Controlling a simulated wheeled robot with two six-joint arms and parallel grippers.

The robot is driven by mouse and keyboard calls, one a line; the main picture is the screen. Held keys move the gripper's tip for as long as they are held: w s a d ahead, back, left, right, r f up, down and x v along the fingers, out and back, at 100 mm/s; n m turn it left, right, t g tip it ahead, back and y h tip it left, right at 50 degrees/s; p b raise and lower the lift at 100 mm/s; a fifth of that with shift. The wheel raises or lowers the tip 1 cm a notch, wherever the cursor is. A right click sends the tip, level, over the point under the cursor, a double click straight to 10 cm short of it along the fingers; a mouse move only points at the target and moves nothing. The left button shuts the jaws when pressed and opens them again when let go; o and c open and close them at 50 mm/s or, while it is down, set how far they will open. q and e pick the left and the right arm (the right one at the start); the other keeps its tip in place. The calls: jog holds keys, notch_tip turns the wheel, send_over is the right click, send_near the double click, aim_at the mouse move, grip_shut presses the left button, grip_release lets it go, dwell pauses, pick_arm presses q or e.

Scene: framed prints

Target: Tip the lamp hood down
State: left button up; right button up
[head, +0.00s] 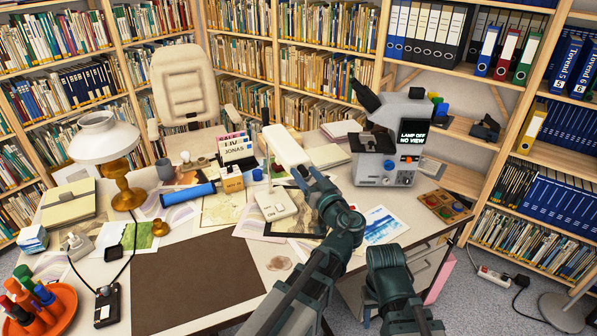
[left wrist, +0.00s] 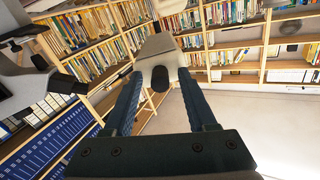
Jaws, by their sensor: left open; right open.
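In the head view a small desk lamp has a long white hood (head: 285,148), slanted, above a boxy white base (head: 277,205) on a thin neck. My left gripper (head: 306,176) is at the near right end of the hood. In the left wrist view the hood (left wrist: 157,48) lies ahead between my two blue fingers, its dark rounded end towards me. The left fingers (left wrist: 160,82) are apart; contact with the hood cannot be told. My right arm shows at the lower right of the head view, but its fingers do not show.
A microscope (head: 384,140) with a screen reading "LAMP OFF NO VIEW" stands right of the hood. A brass lamp with a white shade (head: 104,138) stands at the left. Prints, a blue roll (head: 194,193) and small boxes crowd the desk. A brown mat (head: 195,280) is bare in front.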

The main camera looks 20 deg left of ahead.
pick_arm(q)
grip_shut()
dwell(1.4)
